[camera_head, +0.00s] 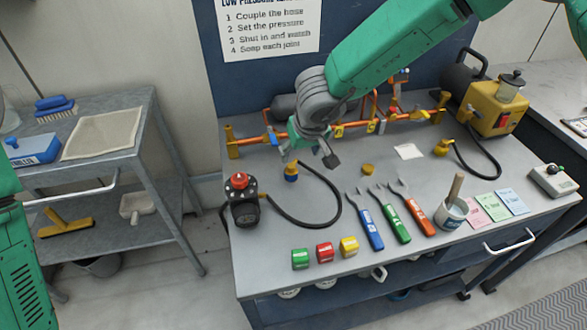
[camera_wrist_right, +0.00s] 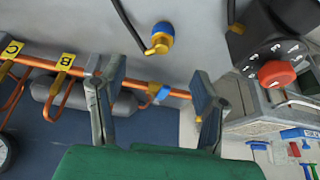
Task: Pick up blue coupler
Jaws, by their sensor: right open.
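The blue coupler (camera_head: 291,173) has a blue ring and a brass elbow. It stands on the grey bench at the end of a black hose, just below and left of my right gripper (camera_head: 309,157) in the head view. In the right wrist view the blue coupler (camera_wrist_right: 162,32) lies beyond the fingers, above the gap between them. My left gripper is out of view; only part of my left arm shows at the left edge.
A black regulator with a red knob (camera_head: 240,196) stands left of the coupler, with the hose (camera_head: 308,222) curving between. Copper pipework (camera_head: 375,124) runs behind.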

